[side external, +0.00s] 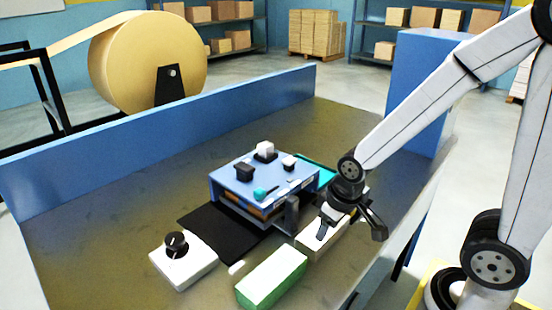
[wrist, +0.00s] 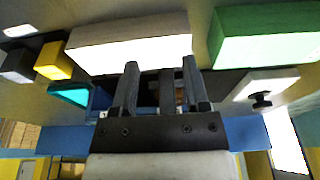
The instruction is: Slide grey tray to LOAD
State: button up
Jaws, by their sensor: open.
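My gripper (side external: 350,218) is open, above the table by the front right corner of a blue-topped unit (side external: 238,188). Its two fingers (wrist: 160,66) stand apart in the wrist view, with no object clearly held between them. A dark grey upright piece (side external: 291,215) stands at the unit's front, just left of my gripper; I cannot tell whether it belongs to the grey tray. Brown-orange contents show in the gap under the blue top. No LOAD marking is legible. A black mat (side external: 205,225) lies under and left of the unit.
A whitish block (side external: 310,243) lies below my gripper, partly hidden. A green block (side external: 272,278) and a white box with black knob (side external: 195,266) stand at the front. Small pieces sit on the blue top. A blue wall (side external: 110,150) edges the table's back.

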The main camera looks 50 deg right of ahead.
aim_at(292, 198)
jog(key=shift+o, duration=1)
jog(key=w+r, duration=0.2)
jog(key=w, duration=0.1)
jog(key=w+r+g, duration=0.1)
jog(key=w+r, duration=0.1)
jog(key=w, duration=0.1)
jog(key=w+r+g, duration=0.1)
jog(key=w+r, duration=0.1)
jog(key=w, duration=0.1)
jog(key=shift+w+r, duration=0.1)
jog(key=shift+r, duration=0.05)
jog(key=shift+w+r+g, duration=0.3)
jog(key=shift+w+r, duration=0.15)
jog(key=shift+f, duration=0.15)
jog(key=shift+f, duration=3.75)
grip_shut()
